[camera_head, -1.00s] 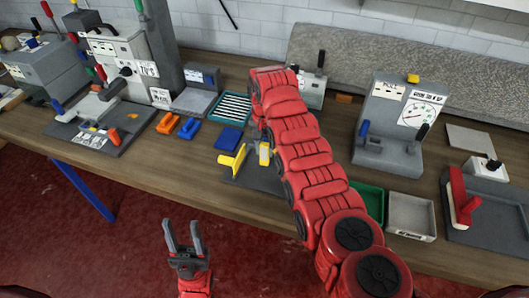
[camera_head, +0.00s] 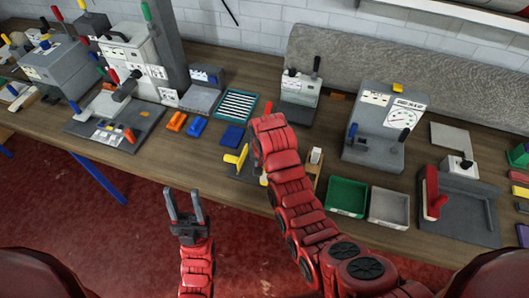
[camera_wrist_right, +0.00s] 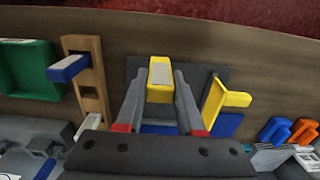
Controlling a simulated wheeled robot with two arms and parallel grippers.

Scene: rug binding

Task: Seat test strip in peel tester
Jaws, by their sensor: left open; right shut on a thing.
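My right gripper (camera_wrist_right: 160,84) is shut on a yellow block with a pale grey top (camera_wrist_right: 160,72), over a dark plate in the right wrist view. I cannot tell whether the grey top is the test strip. In the head view my right arm hides most of this gripper. A yellow upright bracket (camera_head: 236,158) stands beside it; it also shows in the wrist view (camera_wrist_right: 233,99). A grey machine with a round dial (camera_head: 385,128) stands right of my right arm; I cannot tell whether it is the peel tester. My left gripper (camera_head: 184,200) is open and empty, in front of the bench.
Green (camera_head: 347,197) and grey (camera_head: 389,207) trays lie right of my right arm. A wooden rack (camera_head: 317,170) stands close beside the arm. A striped tray (camera_head: 238,105), orange and blue pieces and a tall machine lie left. Bare bench shows along the front left.

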